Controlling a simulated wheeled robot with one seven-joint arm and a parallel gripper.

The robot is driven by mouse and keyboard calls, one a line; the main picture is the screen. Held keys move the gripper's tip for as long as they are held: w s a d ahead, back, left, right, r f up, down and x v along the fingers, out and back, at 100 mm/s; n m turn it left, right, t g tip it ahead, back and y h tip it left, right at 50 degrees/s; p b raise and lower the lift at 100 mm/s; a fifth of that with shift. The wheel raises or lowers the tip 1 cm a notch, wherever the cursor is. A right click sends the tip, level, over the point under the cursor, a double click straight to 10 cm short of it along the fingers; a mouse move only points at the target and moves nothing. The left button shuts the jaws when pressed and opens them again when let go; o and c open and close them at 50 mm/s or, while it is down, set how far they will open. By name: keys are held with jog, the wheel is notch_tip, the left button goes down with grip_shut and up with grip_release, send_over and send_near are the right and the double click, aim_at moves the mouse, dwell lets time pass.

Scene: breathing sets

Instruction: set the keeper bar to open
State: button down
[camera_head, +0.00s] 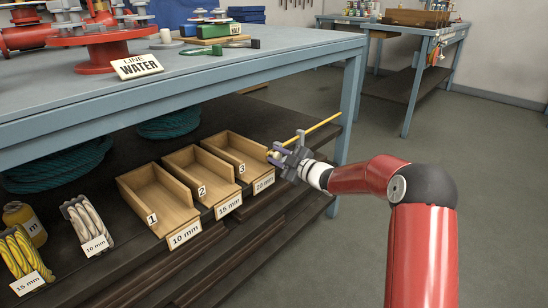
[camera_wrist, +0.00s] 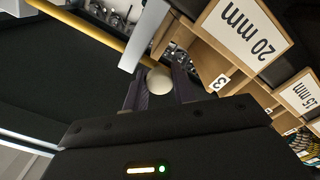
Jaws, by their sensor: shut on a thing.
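The keeper bar (camera_head: 318,127) is a thin yellow rod. In the head view it runs from my gripper (camera_head: 275,156) up and right to the blue table leg, above the lower shelf. In the wrist view the yellow rod (camera_wrist: 85,35) slants in from the top left toward a cream ball knob (camera_wrist: 159,80). The knob sits between the dark fingers of my gripper (camera_wrist: 160,88), which is shut on it. A pale grey upright piece (camera_wrist: 145,35) stands close beside the rod's end. Fingers hide part of the knob and rod end.
Wooden bins 1 (camera_head: 155,198), 2 (camera_head: 200,172) and 3 (camera_head: 236,150) stand on the shelf left of my gripper. Bin 3's 20 mm label (camera_head: 263,182) is close by. Rope bundles lie further left. The workbench (camera_head: 200,72) overhangs the shelf; open floor lies right.

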jog(key=shift+s+a, duration=0.1)
jog(key=shift+a, duration=0.2)
jog(key=c, duration=1.1)
grip_release()
jog(key=shift+a+f, duration=0.1)
jog(key=shift+c, duration=0.2)
